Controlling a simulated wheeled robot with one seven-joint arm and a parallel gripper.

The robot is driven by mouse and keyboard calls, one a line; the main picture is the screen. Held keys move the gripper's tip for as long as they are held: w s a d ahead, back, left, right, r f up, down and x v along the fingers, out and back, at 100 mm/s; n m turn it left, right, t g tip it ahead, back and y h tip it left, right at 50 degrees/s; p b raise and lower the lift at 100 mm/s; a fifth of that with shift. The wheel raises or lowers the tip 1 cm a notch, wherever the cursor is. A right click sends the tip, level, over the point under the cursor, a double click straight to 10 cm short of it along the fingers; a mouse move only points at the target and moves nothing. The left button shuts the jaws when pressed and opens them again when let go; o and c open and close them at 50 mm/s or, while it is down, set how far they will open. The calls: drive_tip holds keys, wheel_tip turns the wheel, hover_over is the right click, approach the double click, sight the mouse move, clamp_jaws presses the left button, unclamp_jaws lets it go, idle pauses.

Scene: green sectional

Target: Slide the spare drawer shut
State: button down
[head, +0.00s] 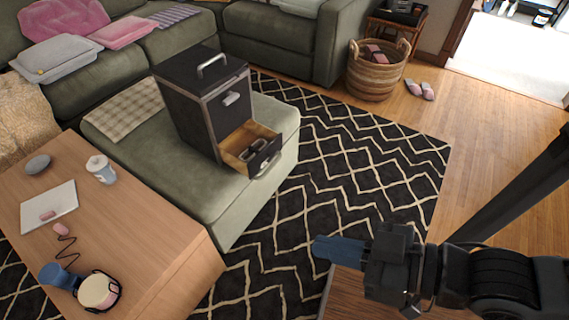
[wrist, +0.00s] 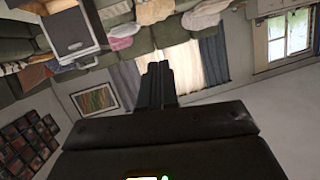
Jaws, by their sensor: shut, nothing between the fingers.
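A small dark drawer box (head: 183,112) with a silver top handle stands on the green ottoman seat. Its lower drawer (head: 264,157) is pulled out towards the lower right, and its light wooden inside shows some small dark items. The upper drawer (head: 230,111) is shut. No label marks which is the spare one; the lower is the one standing open. My gripper (head: 318,248) is shut and empty, apart from the drawer, to its lower right over the rug. In the wrist view my gripper (wrist: 160,75) points away from the box (wrist: 72,30), which shows at upper left.
A wooden table (head: 150,215) with a mug, headphones and a tablet stands at the left. The green sofa (head: 270,40) runs behind. A wicker basket (head: 375,82) and slippers (head: 420,90) lie further back. The patterned rug (head: 360,160) beside the ottoman is clear.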

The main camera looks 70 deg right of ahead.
drive_tip(key=w+d+f+m+g+h+b, duration=0.1)
drive_tip(key=d+f+m+g+b, duration=0.2)
drive_tip(key=f+m, duration=0.5)
drive_tip(key=w+d+f+m+g+h+b, duration=0.15)
drive_tip(key=d+f+m, duration=0.25)
drive_tip(key=f, duration=0.9)
drive_tip(key=m+t+h+b, duration=0.2)
drive_tip(key=m+t+b, duration=0.75)
drive_tip(key=m, duration=1.65)
approach(275, 156)
drive_tip(key=w+b, duration=0.1)
drive_tip(key=w, duration=0.1)
drive_tip(key=w+d+r+g+b, duration=0.1)
drive_tip(key=w+b, duration=0.1)
drive_tip(key=w+g+b, duration=0.1)
drive_tip(key=w+b, duration=0.1)
drive_tip(key=shift+w+d+r+n, duration=0.2)
drive_tip(key=shift+d+r+n, duration=0.1)
drive_tip(key=shift+r, duration=0.1)
